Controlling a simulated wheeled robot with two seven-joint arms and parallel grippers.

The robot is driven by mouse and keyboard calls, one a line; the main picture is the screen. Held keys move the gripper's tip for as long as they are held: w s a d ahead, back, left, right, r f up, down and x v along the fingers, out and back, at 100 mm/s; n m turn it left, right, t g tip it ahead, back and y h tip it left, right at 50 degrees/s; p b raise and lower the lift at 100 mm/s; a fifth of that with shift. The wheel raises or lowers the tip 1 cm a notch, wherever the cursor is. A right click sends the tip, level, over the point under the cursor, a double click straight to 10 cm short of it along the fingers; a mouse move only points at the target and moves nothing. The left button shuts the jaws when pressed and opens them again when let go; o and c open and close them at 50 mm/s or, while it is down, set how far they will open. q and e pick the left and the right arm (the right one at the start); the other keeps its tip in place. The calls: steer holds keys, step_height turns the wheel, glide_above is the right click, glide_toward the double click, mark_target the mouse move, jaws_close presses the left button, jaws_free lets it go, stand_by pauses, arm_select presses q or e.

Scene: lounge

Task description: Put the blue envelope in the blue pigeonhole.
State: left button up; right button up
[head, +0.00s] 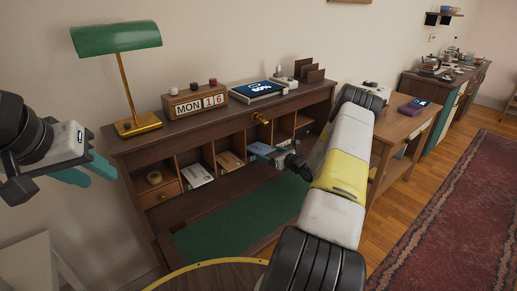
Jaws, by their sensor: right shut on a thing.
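The blue envelope (260,149) shows only as a narrow blue-teal strip at the desk's pigeonholes. It is hard to tell apart from the teal fingers. My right gripper (277,153) is shut on it at the front of the middle-right compartments, and my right arm hides part of the row. The desk's pigeonhole row (207,156) has several brown compartments, some with white or tan envelopes. I cannot make out which compartment is the blue one. My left gripper (88,174) is open and empty, raised at the left, away from the desk.
A green lamp (127,75), a date block (195,102) and a dark blue boxed item (257,90) stand on the desk top. A green mat (225,225) lies clear on the writing surface. A side table (398,125) stands at the right.

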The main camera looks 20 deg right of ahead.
mark_target(262, 149)
steer(key=shift+r+x, duration=0.1)
steer(key=shift+x, duration=1.2)
steer(key=shift+r+x, duration=0.15)
steer(key=shift+x, duration=1.15)
steer(key=o, duration=1.3)
steer(key=shift+c, duration=0.3)
steer(key=c, duration=1.3)
steer(key=shift+f, duration=0.2)
steer(key=shift+f, duration=0.6)
